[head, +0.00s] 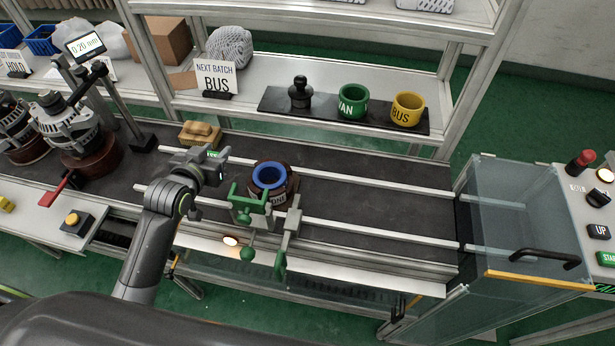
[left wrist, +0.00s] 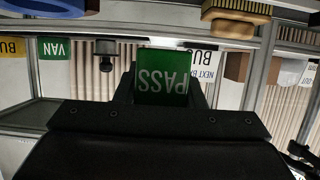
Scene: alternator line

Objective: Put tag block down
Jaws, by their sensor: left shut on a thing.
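The tag block (left wrist: 163,78) is green, with PASS in white letters upside down in the left wrist view. My left gripper (head: 211,165) is shut on it and holds it above the conveyor, left of a round brown part with a blue ring (head: 269,176). In the head view the block is small and mostly hidden by the gripper. My right gripper is not in view.
A green clamp (head: 247,205) stands at the blue-ringed part. A wooden brush (head: 200,131) lies behind my gripper. The conveyor (head: 385,195) is clear to the right, up to a glass-walled box (head: 510,210). Alternators (head: 75,130) stand at left; a BUS sign (head: 214,78) and cups (head: 352,101) on the shelf.

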